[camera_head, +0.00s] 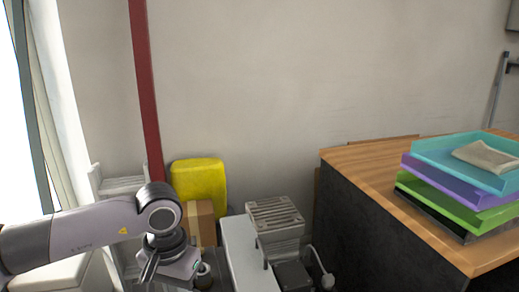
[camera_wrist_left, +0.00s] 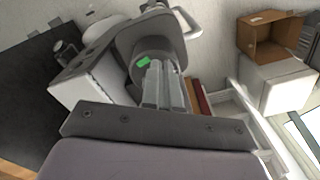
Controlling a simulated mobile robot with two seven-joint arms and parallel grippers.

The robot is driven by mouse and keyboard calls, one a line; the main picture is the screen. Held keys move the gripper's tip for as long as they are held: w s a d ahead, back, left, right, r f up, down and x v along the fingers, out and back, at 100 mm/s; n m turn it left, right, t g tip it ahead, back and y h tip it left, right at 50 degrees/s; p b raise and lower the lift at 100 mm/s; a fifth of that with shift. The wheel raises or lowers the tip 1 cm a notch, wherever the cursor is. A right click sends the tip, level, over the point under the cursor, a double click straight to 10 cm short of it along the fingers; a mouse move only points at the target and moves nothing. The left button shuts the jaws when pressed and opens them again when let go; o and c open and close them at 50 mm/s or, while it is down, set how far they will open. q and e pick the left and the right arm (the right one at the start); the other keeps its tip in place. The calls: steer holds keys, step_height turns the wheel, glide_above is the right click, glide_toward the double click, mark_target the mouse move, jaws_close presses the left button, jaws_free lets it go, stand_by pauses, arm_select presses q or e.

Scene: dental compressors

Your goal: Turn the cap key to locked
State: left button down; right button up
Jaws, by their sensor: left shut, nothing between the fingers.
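My left gripper (camera_head: 148,272) points downward at the lower left of the head view. In the left wrist view its two fingers (camera_wrist_left: 164,84) are together, with nothing between them. Their tips are at a dark grey round part (camera_wrist_left: 158,52) with a small green patch (camera_wrist_left: 143,62); I cannot tell whether they touch it. The patch lies just left of the fingertips. No separate key shape is clear, and the fingers hide part of the round part. My right gripper is in neither view.
A wooden-topped counter (camera_head: 365,165) with stacked trays (camera_head: 455,185) stands at right. A ribbed grey unit (camera_head: 275,213) is on the floor side, right of the gripper. A yellow container (camera_head: 198,184), a cardboard box (camera_head: 201,222) and a red post (camera_head: 146,90) stand behind.

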arm_select(q)
steer(key=shift+s+a, duration=0.1)
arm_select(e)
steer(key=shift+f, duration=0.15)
arm_select(q)
steer(key=shift+s+a, duration=0.1)
steer(key=shift+s, duration=0.1)
step_height(320, 180, up, 6)
steer(key=p, duration=0.2)
steer(key=shift+p, duration=0.4)
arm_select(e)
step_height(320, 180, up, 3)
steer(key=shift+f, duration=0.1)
